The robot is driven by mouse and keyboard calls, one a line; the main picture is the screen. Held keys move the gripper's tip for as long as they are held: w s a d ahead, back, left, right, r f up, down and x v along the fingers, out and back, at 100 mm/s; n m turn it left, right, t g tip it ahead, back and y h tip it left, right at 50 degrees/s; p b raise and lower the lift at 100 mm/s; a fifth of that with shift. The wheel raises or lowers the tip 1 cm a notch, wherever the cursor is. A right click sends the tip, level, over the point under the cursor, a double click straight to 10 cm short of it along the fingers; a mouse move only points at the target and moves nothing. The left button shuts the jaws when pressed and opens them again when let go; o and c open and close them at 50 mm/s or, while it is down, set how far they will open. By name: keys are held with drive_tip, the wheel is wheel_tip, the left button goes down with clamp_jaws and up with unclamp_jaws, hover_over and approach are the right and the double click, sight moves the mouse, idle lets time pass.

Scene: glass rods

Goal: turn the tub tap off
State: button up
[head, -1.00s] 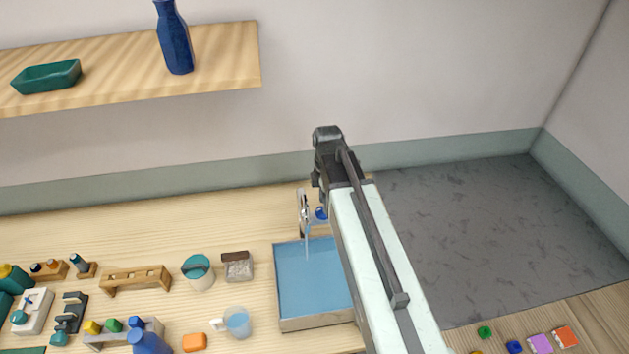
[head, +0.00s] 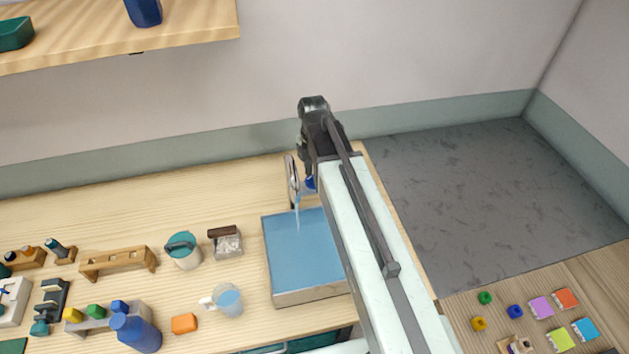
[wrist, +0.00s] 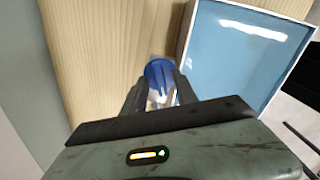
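The tub (head: 310,296) is a pale wood-sided box full of blue water near the table's right end; it also shows in the wrist view (wrist: 186,45). A silver tap (head: 291,172) stands behind it, with a pale stream (head: 297,212) running from its spout into the tub. The blue tap knob (head: 310,184) is just right of the spout, partly hidden by my arm. In the wrist view the knob (wrist: 160,70) is at and between the tips of my gripper (wrist: 160,84). The fingers are apart; whether they touch the knob I cannot tell.
Left of the tub are a clear cup of water (head: 228,301), an orange block (head: 184,323), a teal-lidded pot (head: 183,252) and a wooden rack (head: 118,260). The wall (head: 240,130) is close behind. A shelf (head: 190,30) is at upper left. Bare table lies behind these objects.

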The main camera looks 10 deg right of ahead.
clamp_jaws()
drive_tip(key=shift+m, duration=2.3)
unclamp_jaws()
